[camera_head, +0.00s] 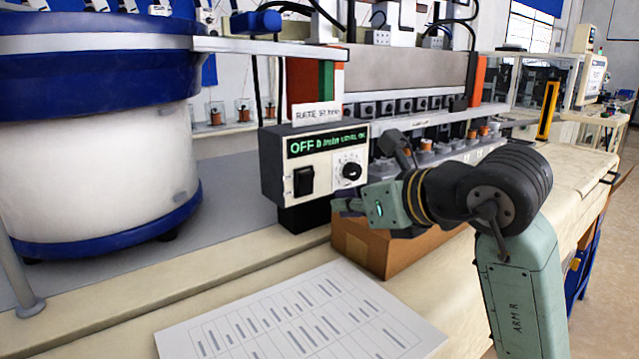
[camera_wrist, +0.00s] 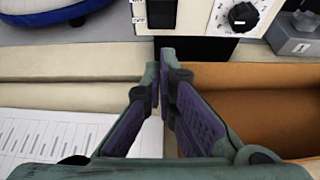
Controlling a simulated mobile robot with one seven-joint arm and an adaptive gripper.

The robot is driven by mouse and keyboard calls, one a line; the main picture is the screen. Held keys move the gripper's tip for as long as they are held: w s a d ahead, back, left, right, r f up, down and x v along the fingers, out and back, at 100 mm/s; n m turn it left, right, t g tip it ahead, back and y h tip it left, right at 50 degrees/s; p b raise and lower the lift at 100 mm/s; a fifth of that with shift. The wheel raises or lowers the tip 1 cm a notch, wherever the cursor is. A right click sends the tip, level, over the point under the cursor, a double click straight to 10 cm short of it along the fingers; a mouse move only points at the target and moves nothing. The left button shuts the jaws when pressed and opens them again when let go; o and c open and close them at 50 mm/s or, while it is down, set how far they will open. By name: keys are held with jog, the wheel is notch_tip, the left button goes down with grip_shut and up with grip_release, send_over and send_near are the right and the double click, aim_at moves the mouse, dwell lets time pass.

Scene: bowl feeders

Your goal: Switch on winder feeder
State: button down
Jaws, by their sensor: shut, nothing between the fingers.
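The feeder's control box (camera_head: 326,164) stands on the bench with a green display (camera_head: 329,142) that reads OFF. Its black rocker switch (camera_head: 304,181) is at the front left and a round black knob (camera_head: 351,171) is at the right. In the wrist view the switch (camera_wrist: 161,12) shows at the top edge, with the knob (camera_wrist: 242,16) to its right. My gripper (camera_head: 340,206) is shut and empty, just in front of and below the box's front face. In the wrist view my gripper's fingertips (camera_wrist: 167,62) lie below the switch, apart from it.
A large white and blue bowl feeder (camera_head: 95,170) stands at the left. An open cardboard box (camera_head: 375,245) sits under my wrist, right of the fingers. A printed sheet (camera_head: 300,318) lies on the front of the bench. Spools (camera_head: 425,144) stand behind my arm.

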aim_at(307, 176)
jog(key=shift+w+a+p, duration=0.4)
jog(key=shift+w+a, duration=0.25)
jog(key=shift+w, duration=0.25)
jog(key=shift+w+a+p, duration=0.35)
jog(key=shift+w+a, duration=0.35)
jog(key=shift+w, duration=0.25)
jog(key=shift+w+a+p, duration=0.4)
jog(key=shift+w+a, duration=0.25)
jog(key=shift+w, duration=0.25)
jog(key=shift+w+a+r+b, duration=0.25)
jog(key=shift+w+r+b, duration=0.15)
jog(key=shift+b, duration=0.25)
jog(key=shift+r+p, duration=0.1)
jog(key=shift+p, duration=0.2)
jog(key=shift+r, duration=0.1)
jog(key=shift+r+p, duration=0.4)
jog(key=shift+r, duration=0.3)
